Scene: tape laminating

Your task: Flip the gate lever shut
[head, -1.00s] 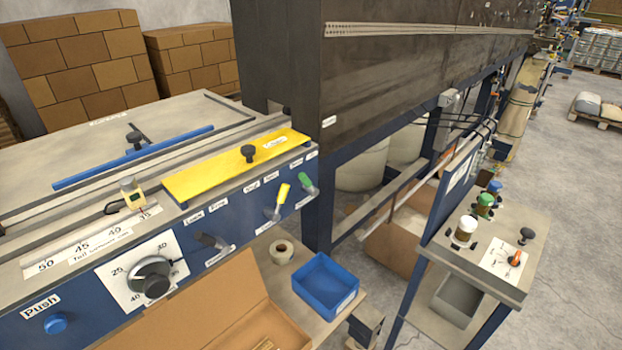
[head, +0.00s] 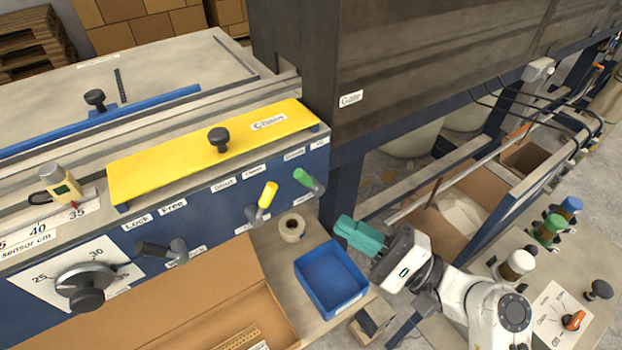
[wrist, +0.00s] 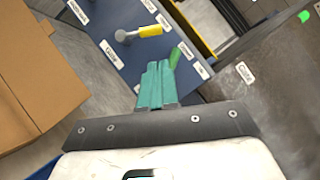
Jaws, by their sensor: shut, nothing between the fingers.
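A yellow-handled lever (head: 265,197) and a green-handled lever (head: 307,180) stick out from the blue front panel. A black-handled lever (head: 163,250) sits further left, under labels reading Lock and Free. My gripper (head: 352,233) has teal fingers, shut and empty, to the right of and below the green lever. In the wrist view, the green lever (wrist: 175,57) shows just beyond the fingertips (wrist: 158,70), and the yellow lever (wrist: 148,30) is further off. Contact is not clear.
A blue bin (head: 330,280), a tape roll (head: 292,227) and an open cardboard box (head: 215,300) lie below the panel. A yellow cover (head: 190,155) lies above it. The dark machine housing (head: 430,70) stands right of the levers. A side console (head: 550,290) is at right.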

